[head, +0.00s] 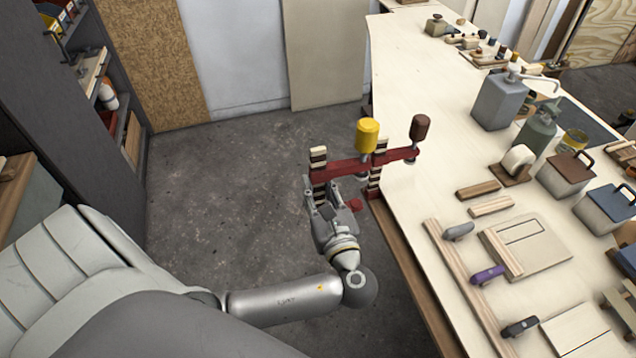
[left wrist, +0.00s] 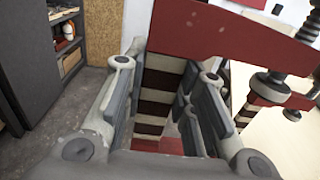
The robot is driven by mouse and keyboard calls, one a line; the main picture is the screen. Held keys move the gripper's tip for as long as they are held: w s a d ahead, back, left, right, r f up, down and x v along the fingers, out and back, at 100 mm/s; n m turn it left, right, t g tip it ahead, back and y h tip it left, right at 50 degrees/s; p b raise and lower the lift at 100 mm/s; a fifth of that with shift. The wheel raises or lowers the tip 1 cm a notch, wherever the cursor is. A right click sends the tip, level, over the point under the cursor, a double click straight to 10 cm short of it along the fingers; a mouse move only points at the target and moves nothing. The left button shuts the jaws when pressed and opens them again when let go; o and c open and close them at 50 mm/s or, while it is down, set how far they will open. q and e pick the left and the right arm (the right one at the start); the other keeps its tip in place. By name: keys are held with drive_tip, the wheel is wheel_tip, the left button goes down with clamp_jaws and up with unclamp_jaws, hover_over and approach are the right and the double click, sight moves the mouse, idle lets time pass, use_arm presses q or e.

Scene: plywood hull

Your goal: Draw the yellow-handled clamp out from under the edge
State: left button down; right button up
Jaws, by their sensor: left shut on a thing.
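The yellow-handled clamp has a yellow grip (head: 367,133), a red arm (head: 338,168) and a dark-and-cream striped bar. My left gripper (head: 322,193) is shut on that striped bar, below the red arm. In the left wrist view the striped bar (left wrist: 160,95) stands between the two fingers of the left gripper (left wrist: 162,105), with the red arm across the top. The clamp is upright at the left side of the workbench edge (head: 393,240). A red piece (head: 354,204) shows low beside the gripper. My right gripper is not in view.
A brown-handled clamp (head: 420,127) sits on the bench edge close to the right of the yellow one; its red arm also shows in the left wrist view (left wrist: 270,92). Bottles, boxes and wood pieces cover the right of the bench. Floor (head: 240,190) left of the bench is clear.

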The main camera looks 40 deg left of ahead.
sight(319, 162)
use_arm(q)
drive_tip(key=shift+r+p, duration=3.75)
drive_tip(key=shift+r, duration=0.55)
